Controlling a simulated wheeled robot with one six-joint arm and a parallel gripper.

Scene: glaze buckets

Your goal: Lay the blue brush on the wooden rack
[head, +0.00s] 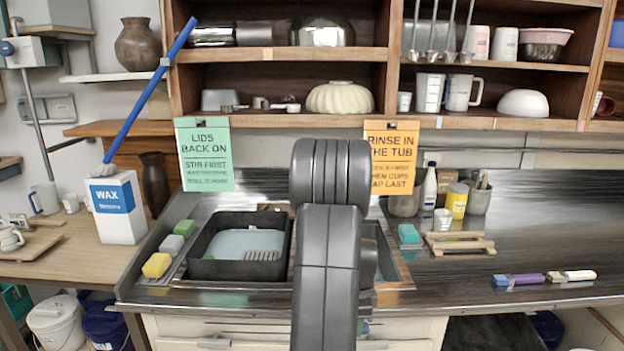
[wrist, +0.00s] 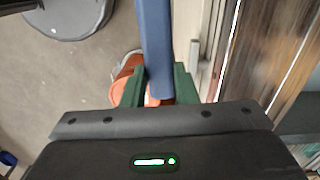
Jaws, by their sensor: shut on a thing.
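In the wrist view my gripper (wrist: 159,82) has its green fingers shut on a long blue thing, taken to be the blue brush (wrist: 154,40). It runs up out of the top of the picture, so its far end is not seen. It hangs over the floor beside the cabinet front. In the head view my dark arm stands in the middle and hides most of the gripper and brush. The wooden rack (head: 458,243) lies empty on the metal counter, right of my arm and apart from the gripper.
A purple-handled brush (head: 518,280) and a pale brush (head: 571,276) lie right of the rack. A yellow jar (head: 456,201) and a teal sponge (head: 409,234) stand near it. A black tub (head: 240,268) sits left. An orange bucket (wrist: 128,75) is on the floor.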

